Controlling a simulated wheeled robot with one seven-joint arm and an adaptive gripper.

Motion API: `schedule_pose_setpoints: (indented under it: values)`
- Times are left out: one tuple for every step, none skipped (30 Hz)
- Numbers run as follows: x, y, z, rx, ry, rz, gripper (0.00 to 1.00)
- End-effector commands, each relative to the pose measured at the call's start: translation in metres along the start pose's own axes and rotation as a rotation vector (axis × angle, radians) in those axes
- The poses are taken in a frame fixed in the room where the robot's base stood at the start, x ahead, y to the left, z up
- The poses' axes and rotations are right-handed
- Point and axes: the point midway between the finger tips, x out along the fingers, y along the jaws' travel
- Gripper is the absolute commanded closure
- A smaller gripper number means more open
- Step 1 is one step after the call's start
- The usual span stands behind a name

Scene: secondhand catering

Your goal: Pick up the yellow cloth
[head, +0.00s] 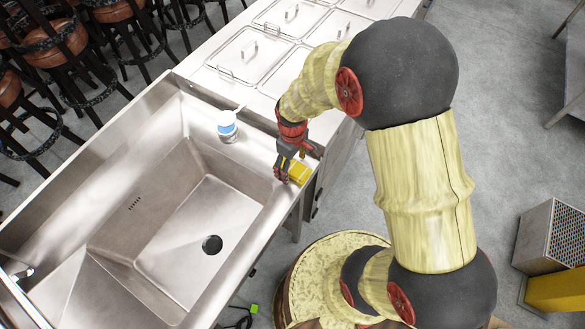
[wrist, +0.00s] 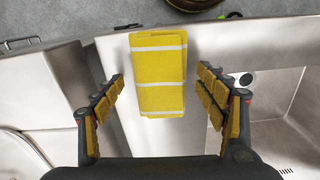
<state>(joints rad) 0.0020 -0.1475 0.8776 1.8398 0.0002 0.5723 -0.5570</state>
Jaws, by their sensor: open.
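The yellow cloth (wrist: 158,75) is a folded yellow piece with white stripes. It lies on the steel edge of the sink unit. In the head view the cloth (head: 299,174) shows partly, beside my gripper (head: 286,172). In the wrist view my gripper (wrist: 160,105) is open, with one finger on each side of the cloth's near part. Nothing is held. Whether the fingertips touch the steel cannot be told.
The sink basin (head: 190,225) lies left of my gripper. A white and blue container (head: 227,127) stands on the rim behind it. Lidded steel pans (head: 252,58) fill the counter beyond. Stacked stools (head: 62,45) are at the upper left.

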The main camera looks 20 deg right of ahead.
Motion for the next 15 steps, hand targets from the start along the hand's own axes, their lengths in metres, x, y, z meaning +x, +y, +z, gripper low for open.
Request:
schedule_pose_setpoints:
  values:
    - [-0.0008, 0.0002, -0.0003, 0.0, 0.001, 0.0, 0.27]
    - [-0.0009, 0.0002, -0.0002, 0.0, 0.001, 0.0, 0.27]
    - [-0.001, 0.0001, -0.0002, 0.0, 0.001, 0.0, 0.27]
    - [-0.001, 0.0001, -0.0002, 0.0, 0.001, 0.0, 0.29]
    - [-0.001, 0.0001, -0.0002, 0.0, 0.001, 0.0, 0.31]
    - [-0.001, 0.0001, -0.0002, 0.0, 0.001, 0.0, 0.33]
    - [-0.0011, 0.0001, -0.0002, 0.0, 0.001, 0.0, 0.35]
    - [-0.0011, 0.0001, -0.0002, 0.0, 0.001, 0.0, 0.36]
    - [-0.0011, 0.0001, -0.0002, 0.0, 0.001, 0.0, 0.39]
    - [-0.0011, 0.0001, -0.0002, 0.0, 0.001, 0.0, 0.4]
    - [-0.0011, 0.0001, -0.0002, 0.0, 0.001, 0.0, 0.42]
    - [-0.0011, 0.0001, -0.0002, 0.0, 0.001, 0.0, 0.44]
    - [-0.0011, 0.0001, -0.0002, 0.0, 0.0, 0.0, 0.46]
    - [-0.0011, 0.0001, -0.0002, 0.0, 0.001, 0.0, 0.48]
    - [-0.0012, 0.0001, -0.0002, 0.0, 0.001, 0.0, 0.5]
